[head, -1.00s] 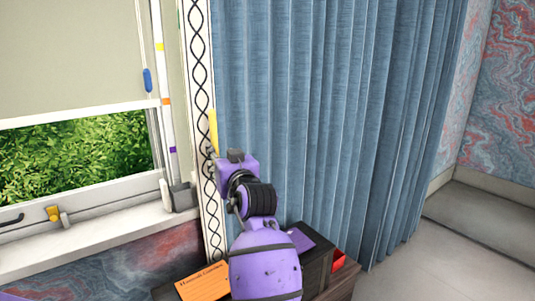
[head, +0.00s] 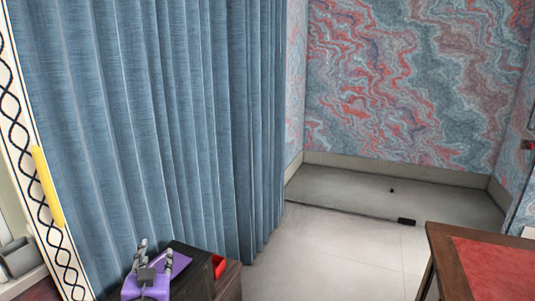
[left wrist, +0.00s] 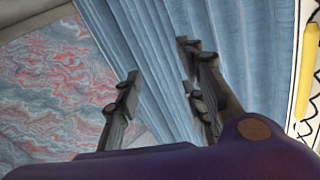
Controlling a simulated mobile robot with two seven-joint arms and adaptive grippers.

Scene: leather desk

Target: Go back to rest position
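My left gripper (head: 155,252) is low in the head view, in front of the blue curtain and over a dark box-like piece of furniture. Its purple wrist part shows below the fingers. In the left wrist view my left gripper (left wrist: 160,75) has its dark fingers spread apart, with nothing between them. My right gripper is in neither view.
A blue curtain (head: 150,110) hangs at left, beside a patterned strip with a yellow bar (head: 47,187). A dark box (head: 200,265) stands below it. A red-topped wooden desk (head: 490,268) is at lower right. Pale floor (head: 330,250) between them is clear.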

